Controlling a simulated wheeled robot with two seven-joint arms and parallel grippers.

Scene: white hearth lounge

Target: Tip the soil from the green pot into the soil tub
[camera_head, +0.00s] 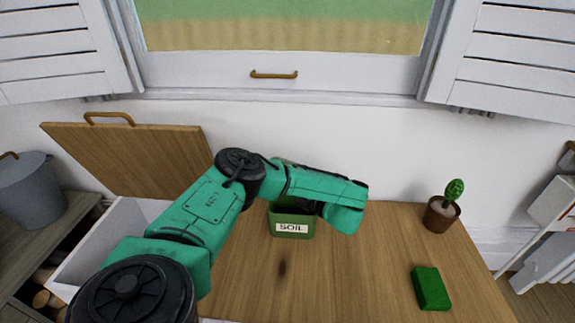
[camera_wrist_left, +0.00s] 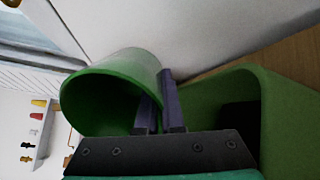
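The soil tub (camera_head: 291,216) is a green box labelled SOIL on the wooden table; my left arm covers part of it in the head view. In the left wrist view its rounded rim and dark inside (camera_wrist_left: 238,120) show at the right. The green pot (camera_wrist_left: 120,68) lies tilted on its side in the wrist view, close beside the tub's rim. Its visible inner wall is bare green. My left gripper (camera_wrist_left: 160,102) is shut on the pot's wall, one finger inside and one outside. In the head view, the arm hides the fingers and most or all of the pot. My right gripper is not in view.
A potted cactus (camera_head: 441,213) and a green block (camera_head: 430,288) stand on the right of the table (camera_head: 360,270). A white box with a raised wooden lid (camera_head: 140,160) is at the left, near a grey bucket (camera_head: 32,190). The wall and window are behind.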

